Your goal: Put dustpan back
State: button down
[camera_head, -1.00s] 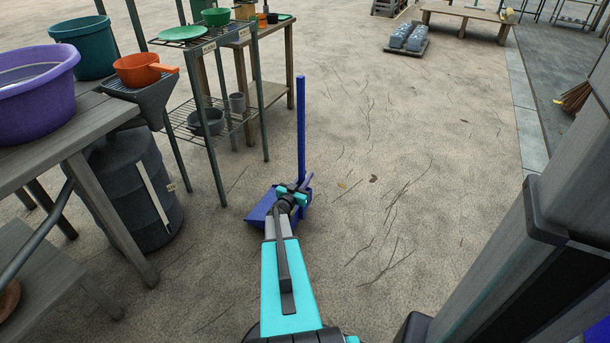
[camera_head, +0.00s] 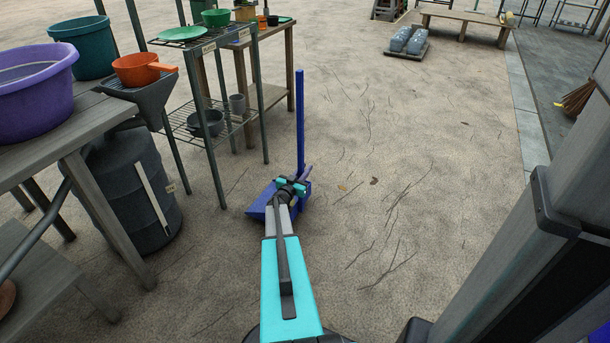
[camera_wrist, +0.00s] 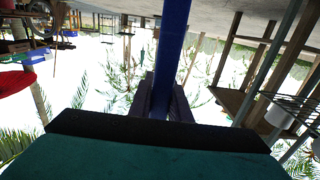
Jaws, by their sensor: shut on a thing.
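The blue dustpan (camera_head: 262,205) has a tall upright blue handle (camera_head: 300,120). It stands on or just above the sandy ground in the head view; I cannot tell which. My gripper (camera_head: 296,187) is at the lower part of the handle, at the end of my outstretched arm, and is shut on it. In the wrist view the handle (camera_wrist: 172,45) runs down from the top edge to between the dark fingers (camera_wrist: 165,105). My arm and gripper hide part of the pan.
At left are a wire shelf (camera_head: 215,150) with pots, a dark barrel (camera_head: 135,190), and a table with a purple basin (camera_head: 35,95). A grey post (camera_head: 520,240) rises at right. A broom head (camera_head: 578,97) shows at far right. The ground in the middle is clear.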

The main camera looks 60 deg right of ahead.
jog(key=shift+w+d, duration=0.1)
jog(key=shift+d, duration=0.05)
jog(key=shift+w+d+f+b, duration=0.15)
jog(key=shift+d+f+b, duration=0.1)
jog(key=shift+f+b, duration=0.55)
jog(key=shift+w+d+f+b, duration=0.15)
jog(key=shift+f+b, duration=0.3)
jog(key=shift+f, duration=0.5)
jog(key=c, duration=2.1)
grip_release()
jog(key=shift+f, duration=0.2)
jog(key=o, duration=0.4)
jog(key=shift+o, duration=0.2)
jog(key=shift+r, duration=0.15)
jog(key=a+p, duration=0.3)
jog(key=a, duration=0.9)
jog(key=shift+p, duration=0.3)
